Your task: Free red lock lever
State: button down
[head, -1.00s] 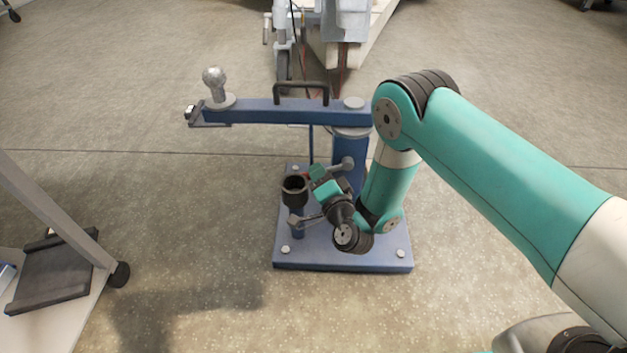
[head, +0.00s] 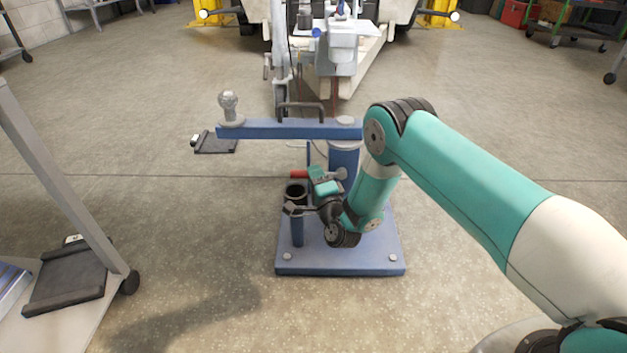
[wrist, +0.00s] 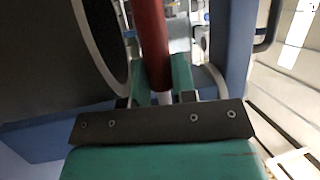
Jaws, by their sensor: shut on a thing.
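The red lock lever (head: 299,174) sticks out to the left of my gripper (head: 313,175) in the head view, low over the blue stand's base. In the wrist view the red lever (wrist: 151,45) runs up from between the two teal fingers (wrist: 160,80), with a pale shaft below its red part. My gripper is shut on the lever. A dark round socket (head: 296,192) stands just below the lever in the head view. The lever's pivot is hidden.
The blue stand has a base plate (head: 340,262), a post (head: 343,165) and a horizontal beam (head: 270,130) above my gripper. The beam bears a ball hitch (head: 229,105) and a black handle (head: 301,110). A trolley (head: 85,230) stands at left.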

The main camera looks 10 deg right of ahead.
jog(key=shift+s+a, duration=0.1)
jog(key=shift+a, duration=0.05)
jog(key=c, duration=0.9)
grip_release()
jog(key=shift+p+v, duration=8.7)
jog(key=shift+p, duration=1.6)
